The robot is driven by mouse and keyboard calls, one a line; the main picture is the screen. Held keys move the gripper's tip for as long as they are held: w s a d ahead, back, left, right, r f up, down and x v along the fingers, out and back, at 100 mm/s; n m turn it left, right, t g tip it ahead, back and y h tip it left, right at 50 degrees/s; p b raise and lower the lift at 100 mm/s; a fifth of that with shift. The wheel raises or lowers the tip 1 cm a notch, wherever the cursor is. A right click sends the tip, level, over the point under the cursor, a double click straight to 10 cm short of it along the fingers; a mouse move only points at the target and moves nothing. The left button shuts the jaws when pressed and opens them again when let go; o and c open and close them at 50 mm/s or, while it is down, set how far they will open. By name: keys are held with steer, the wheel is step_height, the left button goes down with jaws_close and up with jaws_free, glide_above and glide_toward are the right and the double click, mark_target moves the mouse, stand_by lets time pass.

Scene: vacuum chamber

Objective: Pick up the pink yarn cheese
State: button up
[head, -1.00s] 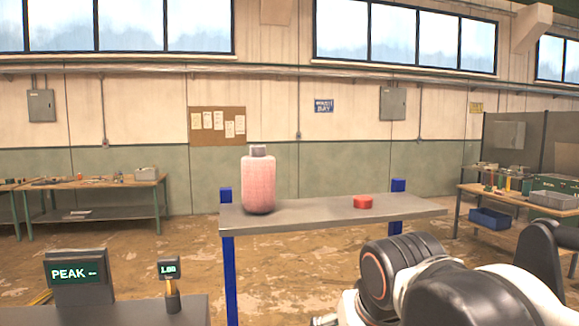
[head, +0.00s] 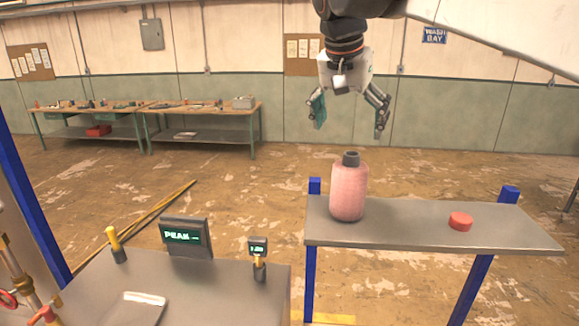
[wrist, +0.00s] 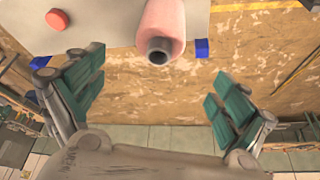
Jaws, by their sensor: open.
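The pink yarn cheese (head: 348,191) stands upright near the left end of a grey shelf (head: 400,235) on blue posts, with a dark core end on top. It also shows in the wrist view (wrist: 165,25) at the top middle, ahead of the fingers. My gripper (head: 350,119) is open and empty above the yarn cheese, with clear space between them. In the wrist view the green-padded fingers (wrist: 155,100) are wide apart, and nothing is between them.
A small red round object (head: 460,221) lies on the shelf right of the yarn cheese. A grey console (head: 200,295) with a PEAK display (head: 184,237) and a smaller display (head: 258,248) stands at the lower left. Workbenches (head: 200,110) are far behind. The shelf between yarn and red object is clear.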

mark_target(350, 170)
steer(key=x, duration=0.7)
steer(key=shift+w+d+f, duration=0.1)
steer(key=shift+w+f, duration=0.05)
steer(key=shift+f, duration=0.15)
steer(key=shift+p+x, duration=0.35)
steer(key=shift+x, duration=2.5)
steer(key=shift+f, duration=0.1)
steer(key=c, duration=1.8)
